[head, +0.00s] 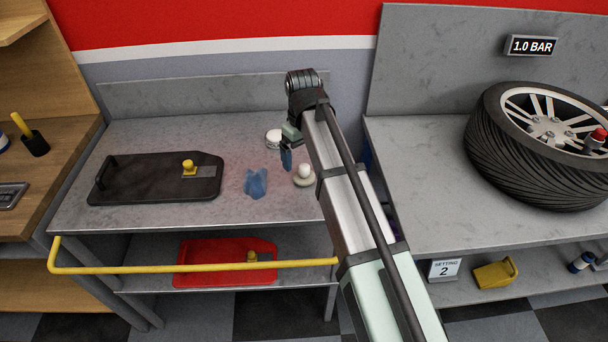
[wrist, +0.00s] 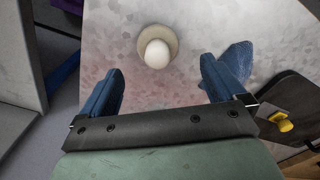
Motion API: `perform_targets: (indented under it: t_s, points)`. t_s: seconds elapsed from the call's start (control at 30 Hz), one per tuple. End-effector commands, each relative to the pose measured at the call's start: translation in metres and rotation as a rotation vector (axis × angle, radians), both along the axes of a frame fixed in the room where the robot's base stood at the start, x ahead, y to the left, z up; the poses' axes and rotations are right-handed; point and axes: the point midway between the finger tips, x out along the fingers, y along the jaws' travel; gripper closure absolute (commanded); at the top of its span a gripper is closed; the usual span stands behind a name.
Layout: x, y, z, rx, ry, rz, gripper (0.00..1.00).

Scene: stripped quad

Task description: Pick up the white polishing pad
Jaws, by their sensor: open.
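The white polishing pad (head: 304,181), a pale cream disc with a rounded white knob on top, lies on the grey metal bench right of the blue cloth. In the wrist view the pad (wrist: 157,48) is at the top centre, beyond the fingertips and roughly centred between them. My gripper (head: 287,160) is above the bench, close to the pad. Its two blue fingers are spread wide with nothing between them in the wrist view (wrist: 161,68). One finger is mostly hidden in the head view.
A crumpled blue cloth (head: 256,182) lies beside the pad, near one finger. A round white tin (head: 273,139) stands behind. A black board (head: 140,182) with a yellow knob lies left. A yellow rail (head: 160,269) runs along the front; a red board (head: 215,270) lies below.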

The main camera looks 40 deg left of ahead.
Motion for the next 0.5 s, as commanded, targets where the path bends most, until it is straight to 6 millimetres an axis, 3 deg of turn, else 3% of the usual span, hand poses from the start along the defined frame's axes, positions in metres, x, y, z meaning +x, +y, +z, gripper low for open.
perform_targets:
  t_s: [0.5]
  points:
    - [0.001, -0.002, -0.032, -0.001, 0.0, 0.0, 0.03]
